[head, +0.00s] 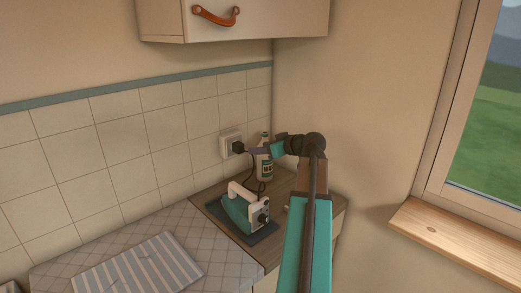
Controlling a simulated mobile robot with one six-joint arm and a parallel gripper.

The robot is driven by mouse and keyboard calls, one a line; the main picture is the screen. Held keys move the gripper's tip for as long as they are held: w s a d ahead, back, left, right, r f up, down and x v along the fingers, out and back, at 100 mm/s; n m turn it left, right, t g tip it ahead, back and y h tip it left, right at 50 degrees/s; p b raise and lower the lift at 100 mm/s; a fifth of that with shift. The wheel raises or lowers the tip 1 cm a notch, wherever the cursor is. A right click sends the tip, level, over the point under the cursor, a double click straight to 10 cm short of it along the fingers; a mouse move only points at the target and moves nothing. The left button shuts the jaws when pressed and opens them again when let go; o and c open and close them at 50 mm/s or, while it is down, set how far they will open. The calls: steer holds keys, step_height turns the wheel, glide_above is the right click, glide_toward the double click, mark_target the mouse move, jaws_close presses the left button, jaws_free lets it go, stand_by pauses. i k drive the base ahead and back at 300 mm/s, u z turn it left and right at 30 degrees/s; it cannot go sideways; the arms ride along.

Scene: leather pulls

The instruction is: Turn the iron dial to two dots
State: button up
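The teal and white iron (241,207) stands on a dark mat (226,226) on the wooden counter. A small dark round part, which looks like its dial (263,218), sits on the white end facing right. Its dots and setting are too small to read. My gripper (251,151) is above and behind the iron, pointing left near the wall socket and apart from the iron. It shows side-on and small, so its opening cannot be told.
A dark plug (238,147) sits in the white wall socket (228,143), with a dark cord below it. A labelled bottle (264,168) stands behind the iron, close to my arm. A striped cloth (140,270) lies at front left. A cupboard (270,18) hangs above.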

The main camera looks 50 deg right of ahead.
mark_target(263, 218)
steer(key=k, duration=1.5)
